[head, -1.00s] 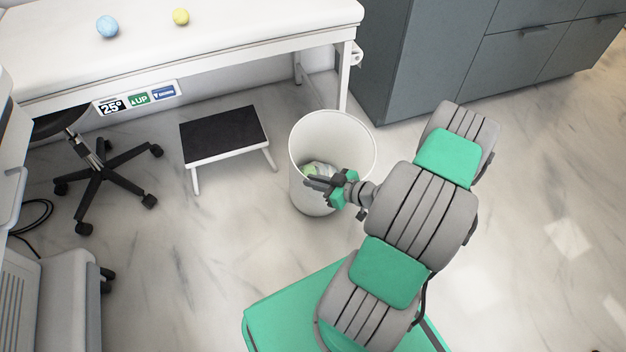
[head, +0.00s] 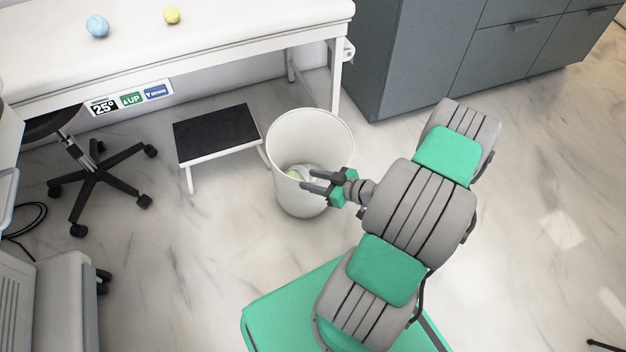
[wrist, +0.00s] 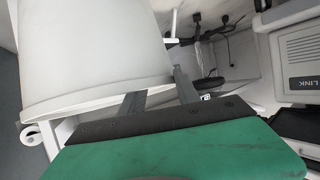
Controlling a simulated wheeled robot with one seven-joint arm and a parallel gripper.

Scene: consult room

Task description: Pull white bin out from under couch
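The white bin (head: 310,205) stands on the floor in front of the couch's right end, with crumpled light bags inside. It leans slightly left or appears to. My gripper (head: 304,180) is at the bin's right front side in the head view, its two fingers pointing left and spread apart. In the wrist view the bin (wrist: 95,50) fills the upper left, and my gripper's fingers (wrist: 158,97) are apart with nothing seen between them. One finger overlaps the bin's edge; I cannot tell if it touches. The white couch (head: 230,35) is behind.
A black-topped step stool (head: 216,133) stands close to the bin's left. A wheeled stool base (head: 95,180) and a grey wheeled unit (head: 62,300) are farther left. Grey cabinets (head: 430,60) stand at the back right.

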